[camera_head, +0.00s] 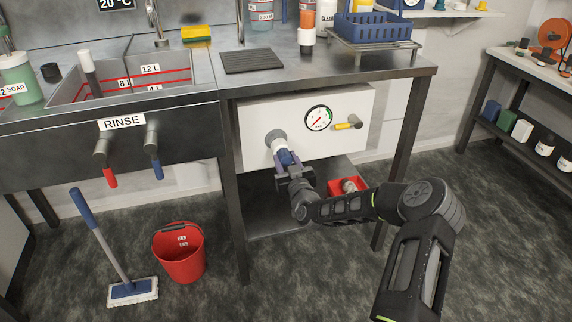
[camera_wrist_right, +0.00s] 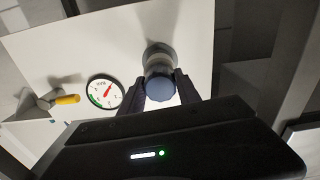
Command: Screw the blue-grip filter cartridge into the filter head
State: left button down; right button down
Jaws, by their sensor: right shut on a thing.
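The filter cartridge (camera_head: 279,145) has a white body and a blue grip. My right gripper (camera_head: 289,166) is shut on its blue grip, in front of the white panel under the bench. In the right wrist view the cartridge's blue end (camera_wrist_right: 160,89) sits between the two dark fingers (camera_wrist_right: 159,92). The grey round filter head (camera_head: 273,136) is on the panel, right behind the cartridge. The cartridge lines up with the head and appears to meet it; how far it is threaded in is hidden. My left gripper is not in view.
The white panel (camera_head: 350,107) carries a pressure gauge (camera_head: 319,118) and a yellow-handled valve (camera_head: 348,125) right of the head. A red bin (camera_head: 347,187) stands on the low shelf behind my arm. A red bucket (camera_head: 180,253) and a mop (camera_head: 132,290) stand on the floor at left.

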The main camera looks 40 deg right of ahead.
jog(key=m, duration=0.3)
jog(key=shift+f+b, duration=0.1)
jog(key=shift+b, duration=0.3)
jog(key=shift+m, duration=0.5)
jog(key=c, duration=0.8)
grip_release()
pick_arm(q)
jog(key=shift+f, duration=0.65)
pick_arm(e)
jog(key=shift+o, duration=0.2)
jog(key=shift+s+a, duration=0.1)
jog(key=shift+s, duration=0.2)
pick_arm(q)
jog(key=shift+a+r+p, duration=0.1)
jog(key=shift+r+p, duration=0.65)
pick_arm(e)
jog(key=v, duration=0.7)
